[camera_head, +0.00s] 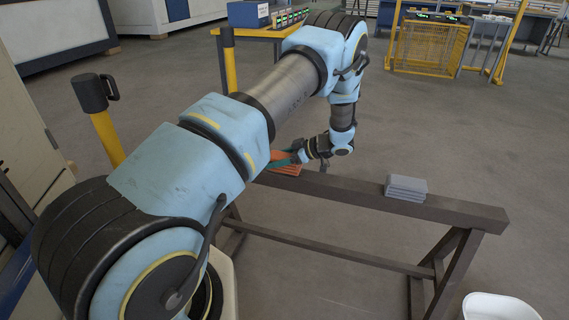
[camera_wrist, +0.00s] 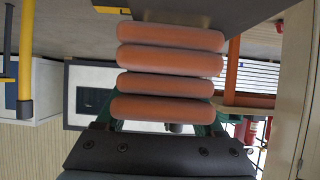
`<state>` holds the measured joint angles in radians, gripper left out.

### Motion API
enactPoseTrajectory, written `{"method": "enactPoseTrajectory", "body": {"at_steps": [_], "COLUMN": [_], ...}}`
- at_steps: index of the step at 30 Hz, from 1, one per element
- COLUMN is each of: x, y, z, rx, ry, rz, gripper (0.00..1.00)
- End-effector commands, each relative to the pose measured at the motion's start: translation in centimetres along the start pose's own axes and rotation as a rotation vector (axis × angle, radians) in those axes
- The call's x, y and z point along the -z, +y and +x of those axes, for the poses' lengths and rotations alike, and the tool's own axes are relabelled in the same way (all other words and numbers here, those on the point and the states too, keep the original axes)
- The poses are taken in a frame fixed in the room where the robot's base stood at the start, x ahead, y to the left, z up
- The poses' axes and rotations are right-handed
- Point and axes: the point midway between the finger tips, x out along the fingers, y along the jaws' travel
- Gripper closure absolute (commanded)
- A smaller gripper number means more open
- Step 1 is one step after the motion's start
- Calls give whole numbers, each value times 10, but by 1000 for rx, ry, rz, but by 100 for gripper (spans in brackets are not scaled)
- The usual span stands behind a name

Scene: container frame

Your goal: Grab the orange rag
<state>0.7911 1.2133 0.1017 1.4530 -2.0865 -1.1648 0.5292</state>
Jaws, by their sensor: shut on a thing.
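The orange rag (camera_head: 287,170) is folded in stacked layers at the far left part of the dark beam in the head view. In the wrist view, the rag (camera_wrist: 168,75) fills the middle, with its rounded folds facing the camera. My gripper (camera_head: 284,159) is at the rag, and its jaws are shut on it. In the wrist view, the green fingers of my gripper (camera_wrist: 165,124) show at both sides below the folds. The rag's far side is hidden. In the head view, my wrist and fingers cover part of it.
A grey folded stack (camera_head: 406,188) sits farther right on the dark beam (camera_head: 340,190), apart from my gripper. A white bin (camera_head: 497,307) stands at the lower right. A yellow-and-black post (camera_head: 104,125) stands at left. Open floor lies behind the beam.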

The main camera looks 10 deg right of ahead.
Motion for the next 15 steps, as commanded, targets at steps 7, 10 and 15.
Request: {"method": "enactPoseTrajectory", "body": {"at_steps": [7, 10, 15], "x": [0, 0, 6], "y": [0, 0, 0], "z": [0, 0, -3], "rx": [0, 0, 0], "ry": [0, 0, -1], "rz": [0, 0, -1], "gripper": [87, 87, 87]}}
